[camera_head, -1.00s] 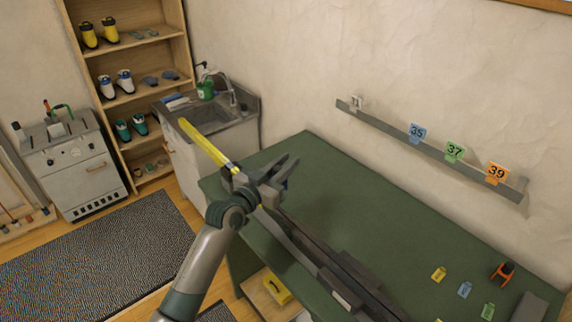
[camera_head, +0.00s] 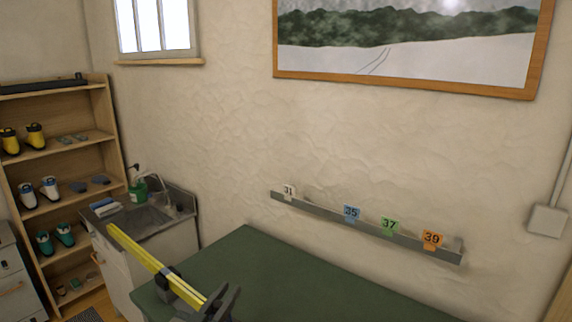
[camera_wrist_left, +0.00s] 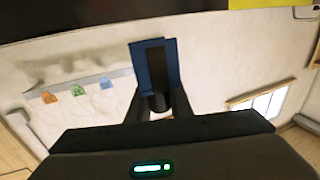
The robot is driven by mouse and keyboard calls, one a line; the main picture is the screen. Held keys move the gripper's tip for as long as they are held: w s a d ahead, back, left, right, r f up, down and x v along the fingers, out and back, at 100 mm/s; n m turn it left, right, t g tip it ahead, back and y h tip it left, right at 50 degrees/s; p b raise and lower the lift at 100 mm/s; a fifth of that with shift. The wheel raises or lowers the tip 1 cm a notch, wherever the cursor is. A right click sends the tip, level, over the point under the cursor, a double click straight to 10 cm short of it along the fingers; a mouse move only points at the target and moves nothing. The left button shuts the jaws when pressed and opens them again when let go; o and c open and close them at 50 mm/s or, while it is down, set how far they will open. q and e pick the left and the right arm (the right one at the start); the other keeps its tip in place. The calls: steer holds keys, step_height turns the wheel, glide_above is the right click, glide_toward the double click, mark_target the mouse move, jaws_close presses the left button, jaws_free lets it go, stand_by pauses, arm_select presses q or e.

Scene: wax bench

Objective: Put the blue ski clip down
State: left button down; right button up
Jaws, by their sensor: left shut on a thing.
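My left gripper (camera_head: 222,304) is at the bottom edge of the head view, beside a yellow ski (camera_head: 150,262) and above the green bench. In the left wrist view a blue ski clip (camera_wrist_left: 143,68) with a dark middle stands between the fingers of my left gripper (camera_wrist_left: 160,100), which is shut on it. I cannot make out the clip in the head view. My right gripper is not in view.
The green bench top (camera_head: 270,270) shows bare near the wall. A grey wall rail (camera_head: 330,219) carries number tags, among them a blue 35 (camera_head: 351,213). A sink (camera_head: 150,220) and a shoe shelf (camera_head: 70,150) stand at the left.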

arm_select(q)
steer(key=s+a+f+n+y+b, duration=0.2)
steer(key=s+f+b, duration=0.3)
steer(key=s, duration=0.6)
steer(key=s+a+f+n+y+b, duration=0.1)
steer(key=s+a+f+y+b, duration=0.2)
steer(key=s, duration=0.8)
step_height(320, 180, down, 2)
steer(key=y+b, duration=0.1)
steer(key=b, duration=0.2)
steer(key=shift+s+a+f+n+t, duration=0.15)
steer(key=shift+a+n+t, duration=0.1)
steer(key=shift+n+t, duration=0.15)
stand_by(0.3)
